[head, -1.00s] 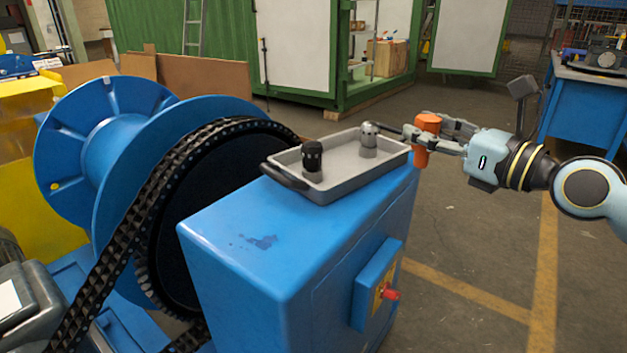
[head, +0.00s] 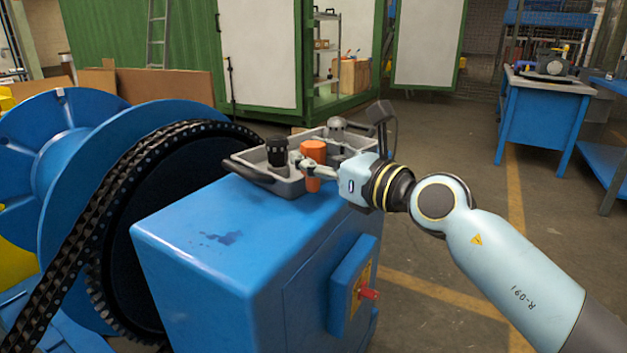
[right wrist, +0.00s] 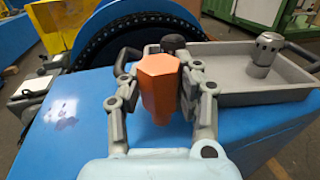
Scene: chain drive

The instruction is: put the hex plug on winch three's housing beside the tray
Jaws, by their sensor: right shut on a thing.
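The orange hex plug (head: 313,153) is held upright in my right gripper (head: 309,168), at the near side of the tray. In the right wrist view the plug (right wrist: 158,85) sits between the two fingers of the right gripper (right wrist: 157,95), above the blue housing. Whether its bottom touches anything is hidden. The blue winch housing (head: 205,235) has a flat top with a dark stain; the grey tray (head: 290,186) stands on its far part. My left gripper is not in view.
The tray holds a black socket-like piece (head: 277,152) and a grey metal one (head: 336,128). The chain wheel (head: 120,230) rises left of the housing. The housing top nearer than the tray is clear. A red switch (head: 368,293) juts from the housing's side.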

